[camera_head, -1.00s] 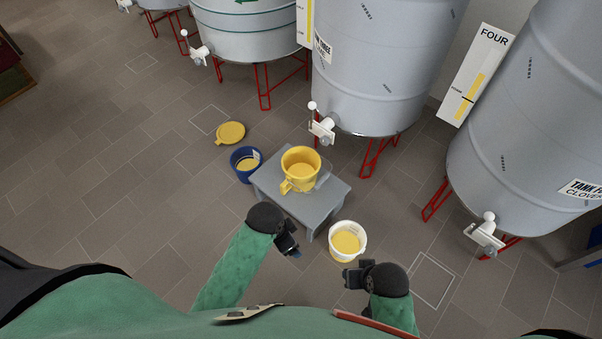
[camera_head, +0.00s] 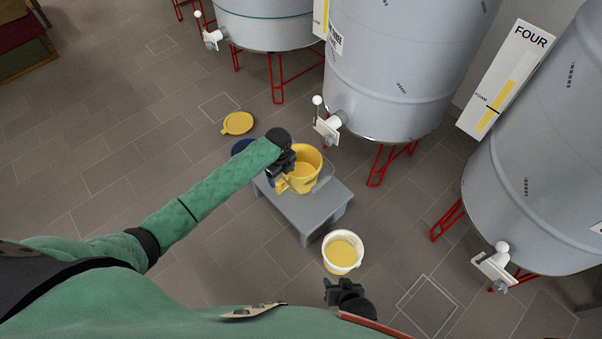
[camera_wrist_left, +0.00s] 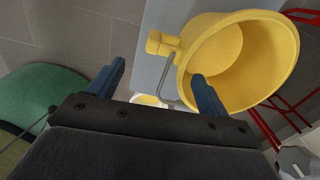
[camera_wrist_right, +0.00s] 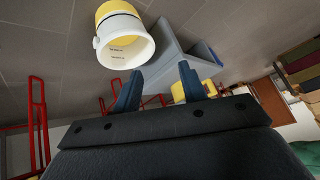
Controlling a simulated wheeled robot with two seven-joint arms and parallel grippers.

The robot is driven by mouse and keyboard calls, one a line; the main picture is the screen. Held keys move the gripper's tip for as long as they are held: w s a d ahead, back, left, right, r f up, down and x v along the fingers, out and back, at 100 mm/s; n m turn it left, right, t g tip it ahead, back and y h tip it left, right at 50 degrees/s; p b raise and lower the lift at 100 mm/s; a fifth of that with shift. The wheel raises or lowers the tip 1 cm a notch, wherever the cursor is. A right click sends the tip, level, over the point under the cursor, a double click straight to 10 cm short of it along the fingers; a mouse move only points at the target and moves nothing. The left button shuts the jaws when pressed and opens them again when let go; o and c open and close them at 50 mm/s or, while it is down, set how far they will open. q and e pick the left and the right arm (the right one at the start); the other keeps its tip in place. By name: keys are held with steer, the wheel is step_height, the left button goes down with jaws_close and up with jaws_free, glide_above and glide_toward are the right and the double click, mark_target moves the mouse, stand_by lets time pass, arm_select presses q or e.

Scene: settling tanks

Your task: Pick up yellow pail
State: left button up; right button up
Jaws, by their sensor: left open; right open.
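The yellow pail (camera_head: 311,160) stands upright on a small grey stool (camera_head: 318,210), with yellow contents in it. My left gripper (camera_head: 283,170) is open at the pail's left side, by its spout-like projection. In the left wrist view the pail (camera_wrist_left: 240,70) fills the upper right, and a thin wire bail hangs by the projection (camera_wrist_left: 163,43). There one finger of my left gripper (camera_wrist_left: 158,82) overlaps the pail's near rim; the other is clear of it. I cannot tell whether they touch. My right gripper (camera_head: 340,290) is open and empty, low in front of the stool.
A white pail (camera_head: 343,255) with yellow contents stands on the floor between stool and right gripper. A blue pail (camera_head: 243,146) is partly hidden behind my left arm. A tank tap (camera_head: 328,127) juts out close behind the yellow pail.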

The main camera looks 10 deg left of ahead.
mark_target(281, 180)
arm_select(q)
steer(key=shift+w+a+f, duration=0.15)
steer(key=shift+w+a, duration=0.4)
steer(key=shift+w, duration=0.25)
steer(key=shift+s+d+f+b, duration=0.15)
steer(key=shift+s+f+b, duration=0.05)
steer(key=shift+f+b, duration=0.2)
steer(key=shift+f, duration=3.75)
arm_select(e)
step_height(281, 180, down, 3)
steer(key=shift+s+f, duration=0.15)
steer(key=shift+f, duration=0.05)
arm_select(q)
jaws_close()
